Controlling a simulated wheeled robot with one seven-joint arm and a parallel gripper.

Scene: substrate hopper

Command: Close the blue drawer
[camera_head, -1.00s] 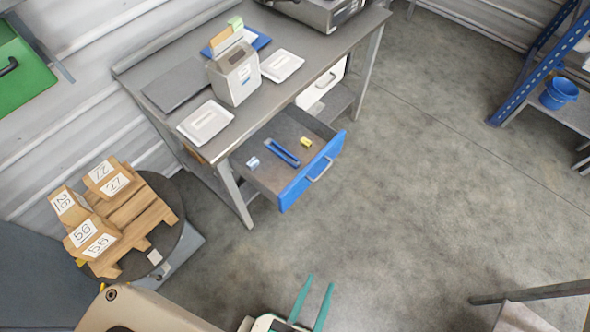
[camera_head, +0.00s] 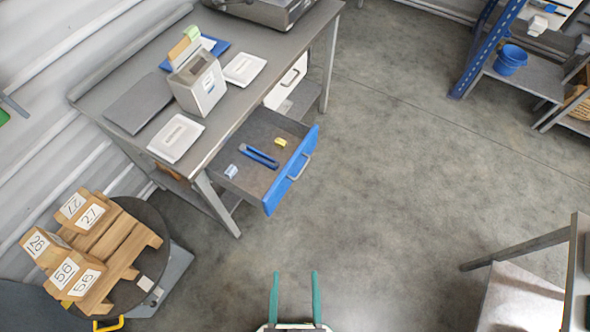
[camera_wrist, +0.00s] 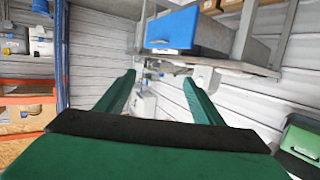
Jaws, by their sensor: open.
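The blue drawer (camera_head: 292,170) stands pulled out from under the grey workbench (camera_head: 222,137) in the head view. Its blue front has a grey handle (camera_head: 300,166). Inside lie a blue tool, a small yellow item and a small pale blue item. My gripper (camera_head: 295,274) is low in the head view, its two green fingers apart and empty, in front of the drawer and clear of it. In the wrist view the blue drawer front (camera_wrist: 172,29) shows at the top, beyond the open fingers (camera_wrist: 158,80).
A white drawer (camera_head: 287,82) sits beside the blue one. A pallet (camera_head: 128,250) of numbered boxes stands at the left. A blue-post shelf (camera_head: 480,48) is at the upper right, and another table (camera_head: 572,270) at the lower right. The middle floor is clear.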

